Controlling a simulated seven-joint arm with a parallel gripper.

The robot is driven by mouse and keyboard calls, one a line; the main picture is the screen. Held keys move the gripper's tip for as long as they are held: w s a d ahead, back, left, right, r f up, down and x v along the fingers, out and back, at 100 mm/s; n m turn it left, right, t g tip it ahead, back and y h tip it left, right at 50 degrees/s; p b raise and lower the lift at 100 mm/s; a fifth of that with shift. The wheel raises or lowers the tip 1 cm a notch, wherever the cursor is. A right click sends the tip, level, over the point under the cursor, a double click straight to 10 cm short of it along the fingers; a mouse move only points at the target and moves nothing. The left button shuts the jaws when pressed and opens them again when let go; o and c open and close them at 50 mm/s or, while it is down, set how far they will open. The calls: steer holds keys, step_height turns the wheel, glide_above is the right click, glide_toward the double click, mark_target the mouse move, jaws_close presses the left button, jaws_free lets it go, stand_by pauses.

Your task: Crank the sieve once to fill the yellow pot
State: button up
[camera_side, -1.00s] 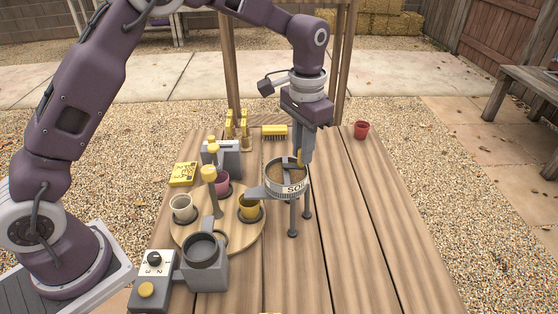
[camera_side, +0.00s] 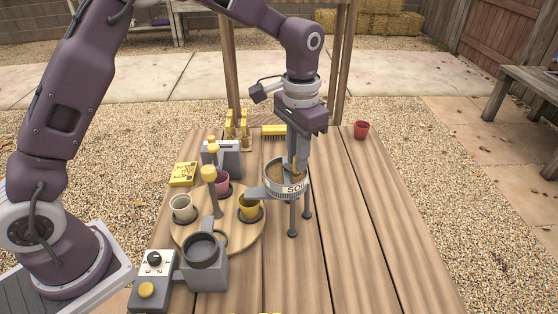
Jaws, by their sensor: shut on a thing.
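The sieve (camera_side: 288,190) is a grey round drum lettered "SOI…" on legs, with brown soil inside and a spout on its left. My gripper (camera_side: 297,168) reaches down into the top of the drum and is shut on the yellow crank knob (camera_side: 297,167), which it partly hides. The yellow pot (camera_side: 249,208) stands upright in a dark saucer on the round wooden turntable (camera_side: 240,243), beneath the spout's end. The soil level in the pot cannot be made out.
A cream pot (camera_side: 183,208) and a pink pot (camera_side: 221,184) share the turntable, around a yellow-topped post (camera_side: 210,175). A grey dial box (camera_side: 153,268) and a cup-shaped station (camera_side: 204,265) stand in front. A red pot (camera_side: 361,130) is far right. The table's right side is clear.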

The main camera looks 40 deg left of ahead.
steer(key=shift+s, duration=0.15)
steer(key=shift+s+a, duration=0.2)
steer(key=shift+s, duration=0.35)
steer(key=shift+s+a, duration=0.5)
steer(key=shift+s, duration=0.05)
steer(key=shift+s+a, duration=0.25)
steer(key=shift+a, duration=0.35)
